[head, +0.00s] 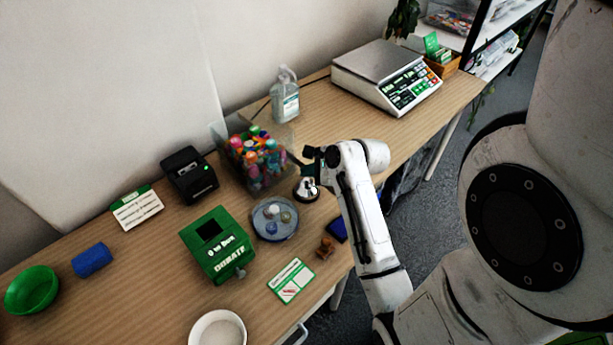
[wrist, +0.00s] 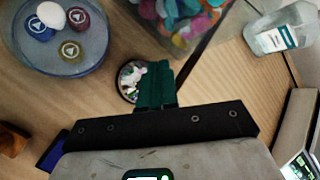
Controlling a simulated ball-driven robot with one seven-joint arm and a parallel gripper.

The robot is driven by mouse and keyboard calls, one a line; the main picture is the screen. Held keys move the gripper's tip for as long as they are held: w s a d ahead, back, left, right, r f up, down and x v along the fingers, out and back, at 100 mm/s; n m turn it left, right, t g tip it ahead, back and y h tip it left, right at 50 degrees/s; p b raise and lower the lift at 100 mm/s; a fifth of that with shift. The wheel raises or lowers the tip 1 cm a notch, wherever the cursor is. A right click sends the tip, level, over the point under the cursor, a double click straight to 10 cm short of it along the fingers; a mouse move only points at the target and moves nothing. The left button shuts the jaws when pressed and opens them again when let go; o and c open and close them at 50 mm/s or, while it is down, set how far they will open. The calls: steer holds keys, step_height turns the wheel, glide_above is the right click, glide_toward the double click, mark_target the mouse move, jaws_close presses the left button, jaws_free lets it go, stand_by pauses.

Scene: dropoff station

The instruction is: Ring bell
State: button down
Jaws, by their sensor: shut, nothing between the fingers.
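The bell (head: 305,191) is a small shiny silver dome on a dark base. It stands on the wooden table beside the clear bin, and my gripper and arm partly cover it in the head view. In the wrist view the bell (wrist: 129,79) shows just left of my gripper's teal fingers (wrist: 154,84), which hide its right edge. My gripper (head: 307,154) is shut and empty, over the bell's spot. I cannot tell whether the fingers touch the bell.
Close by are a clear bin (head: 247,176) of colourful items, a round tray (head: 265,231) with small balls, a blue pad (head: 337,230) and a brown stamp (head: 325,249). A sanitizer bottle (head: 285,101) and a scale (head: 376,72) stand behind. A green donation box (head: 210,260) is left.

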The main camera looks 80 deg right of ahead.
steer(key=shift+r, duration=0.1)
step_height(320, 180, up, 5)
steer(key=p, duration=0.6)
stand_by(0.4)
stand_by(0.6)
steer(key=a+f+n, duration=0.1)
steer(key=a+n, duration=0.1)
steer(key=a, duration=0.1)
steer(key=w+a+n+g+y, duration=0.1)
steer(key=a+n, duration=0.2)
steer(key=a, duration=0.1)
steer(key=w+a+f+n+y, duration=0.1)
steer(key=a+n, duration=0.2)
steer(key=shift+w+a+f+g, duration=0.25)
steer(key=shift+a+f+g, duration=0.05)
steer(key=shift+a+g, duration=0.1)
steer(key=s+a+n+g, duration=0.3)
steer(key=a+n, duration=0.5)
steer(key=n, duration=0.3)
steer(key=s+a+n+g+y, duration=0.1)
steer(key=s+a+n+g, duration=0.1)
steer(key=s+a+n, duration=0.3)
steer(key=shift+a+f+n+g, duration=0.2)
steer(key=shift+a+n+g, duration=0.2)
steer(key=shift+a+n, duration=2.2)
